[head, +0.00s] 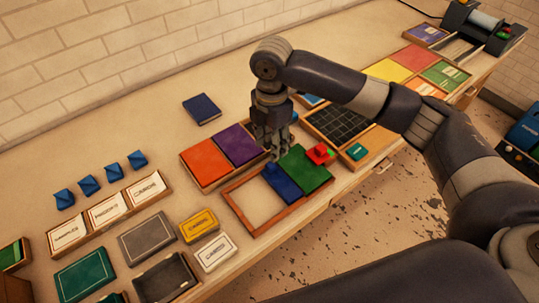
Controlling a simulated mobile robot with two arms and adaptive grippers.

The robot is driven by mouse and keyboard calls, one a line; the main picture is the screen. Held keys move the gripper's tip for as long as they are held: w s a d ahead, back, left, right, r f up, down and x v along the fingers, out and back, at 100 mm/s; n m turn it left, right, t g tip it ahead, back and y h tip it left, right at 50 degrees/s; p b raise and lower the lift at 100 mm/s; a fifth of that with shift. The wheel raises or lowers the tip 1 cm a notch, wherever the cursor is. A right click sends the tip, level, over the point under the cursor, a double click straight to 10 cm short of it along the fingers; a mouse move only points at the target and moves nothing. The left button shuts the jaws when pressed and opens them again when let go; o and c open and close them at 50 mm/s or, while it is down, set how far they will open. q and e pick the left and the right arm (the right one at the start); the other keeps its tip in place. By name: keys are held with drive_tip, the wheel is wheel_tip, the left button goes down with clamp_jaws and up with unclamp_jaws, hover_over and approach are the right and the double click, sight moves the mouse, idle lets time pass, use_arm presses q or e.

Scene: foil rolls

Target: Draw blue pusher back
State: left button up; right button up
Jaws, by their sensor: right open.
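The blue pusher (284,184) appears to be the blue piece with a small raised knob near its far left end. It lies in a wooden frame tray (232,203), between the tray's bare left part and a green panel (309,172). My right gripper (275,151) points down just beyond the pusher, close to its knob. Its fingers are open with nothing seen between them. I cannot tell whether they touch the knob. My left gripper is out of view.
A tray of orange and purple panels (186,158) stands behind, left of the gripper. A dark grid tray (312,116) lies to the right. Card boxes fill the left side.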

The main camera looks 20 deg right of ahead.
sight(271, 165)
drive_tip(key=f, duration=0.3)
drive_tip(key=shift+s+f+p, duration=0.15)
drive_tip(key=shift+s+p, duration=0.1)
drive_tip(key=shift+p, duration=0.1)
drive_tip(key=shift+w+f, duration=0.2)
drive_tip(key=shift+f, duration=0.75)
wheel_tip(271, 165, down, 3)
drive_tip(key=shift+w+f+p, duration=0.1)
drive_tip(key=shift+w+p, duration=0.05)
drive_tip(key=shift+p, duration=0.25)
drive_tip(key=c, duration=0.4)
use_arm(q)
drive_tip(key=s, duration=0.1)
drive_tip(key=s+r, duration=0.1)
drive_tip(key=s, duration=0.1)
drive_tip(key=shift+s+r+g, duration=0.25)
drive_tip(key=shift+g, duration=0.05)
use_arm(e)
clamp_jaws()
